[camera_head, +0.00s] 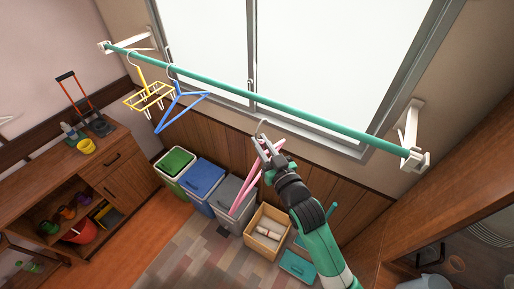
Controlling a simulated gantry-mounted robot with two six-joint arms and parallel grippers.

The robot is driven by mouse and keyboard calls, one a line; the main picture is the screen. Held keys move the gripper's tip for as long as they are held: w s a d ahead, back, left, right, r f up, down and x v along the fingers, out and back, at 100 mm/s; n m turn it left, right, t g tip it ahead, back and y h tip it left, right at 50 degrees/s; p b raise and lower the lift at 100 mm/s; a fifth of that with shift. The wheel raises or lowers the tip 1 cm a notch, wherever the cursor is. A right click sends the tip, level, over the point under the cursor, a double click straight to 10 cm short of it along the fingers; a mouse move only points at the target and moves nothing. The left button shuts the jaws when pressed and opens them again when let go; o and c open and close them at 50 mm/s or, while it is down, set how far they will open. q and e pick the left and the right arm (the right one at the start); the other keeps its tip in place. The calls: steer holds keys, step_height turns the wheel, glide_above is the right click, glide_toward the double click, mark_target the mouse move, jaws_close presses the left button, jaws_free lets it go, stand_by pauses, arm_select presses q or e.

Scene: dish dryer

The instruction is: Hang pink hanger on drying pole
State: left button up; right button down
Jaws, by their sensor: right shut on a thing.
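The green drying pole (300,110) runs across in front of the window, held by white brackets at both ends. My right gripper (262,148) is shut on the pink hanger (243,188), just below the middle of the pole. The hanger's body slants down to the left under the gripper. Its pale metal hook (262,125) rises above the jaws, close under the pole in the picture; I cannot tell whether they touch. Part of the hanger is hidden behind my gripper and wrist. My left gripper does not show.
A yellow clip hanger (148,95) and a blue hanger (178,100) hang on the pole's left part. The pole is bare from there to the right bracket (412,150). Lidded bins (203,174) and a wooden crate (268,219) stand below. A wooden cabinet (110,185) is left.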

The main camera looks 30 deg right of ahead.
steer(key=d, duration=0.1)
steer(key=w+d+b, duration=0.1)
steer(key=d, duration=0.1)
steer(key=shift+w+d+f, duration=0.1)
steer(key=shift+w+d, duration=0.2)
steer(key=shift+d, duration=0.05)
steer(key=shift+w+d+f+b, duration=0.3)
steer(key=shift+w+d+b, duration=0.3)
steer(key=shift+d+b, duration=0.75)
steer(key=shift+w+d+f+b, duration=0.35)
steer(key=shift+w+d+b, duration=0.2)
steer(key=shift+d+b, duration=0.75)
steer(key=shift+w+d+f+b, duration=0.3)
steer(key=shift+w+d+b, duration=0.3)
steer(key=shift+d+b, duration=0.7)
steer(key=shift+a, duration=0.1)
steer(key=c, duration=0.7)
jaws_free()
steer(key=shift+s, duration=0.1)
